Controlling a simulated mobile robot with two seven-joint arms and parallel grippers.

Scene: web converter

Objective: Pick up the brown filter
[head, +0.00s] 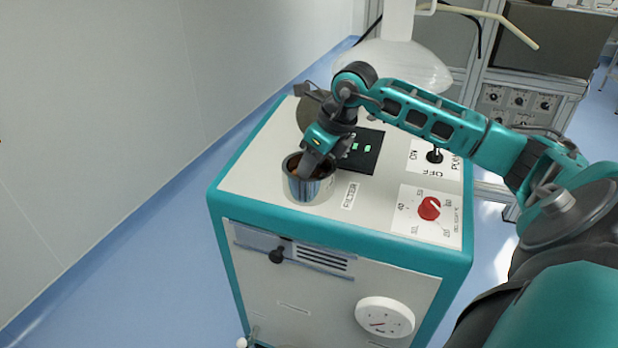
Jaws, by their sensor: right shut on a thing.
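The brown filter (292,168) sits inside a shiny metal cup (309,191) on top of the white and teal machine. Only a small brown part of it shows past the fingers. My right gripper (304,170) points down into the cup's mouth and is shut on the filter. The fingertips and most of the filter are hidden by the cup rim and the gripper. My left gripper is not in view.
The machine top (258,178) has a "FILTER" label (349,196), a black panel (362,151), a black switch (435,155) and a red knob (429,208). A round metal lid (312,112) stands open behind the cup. A wall is at the left.

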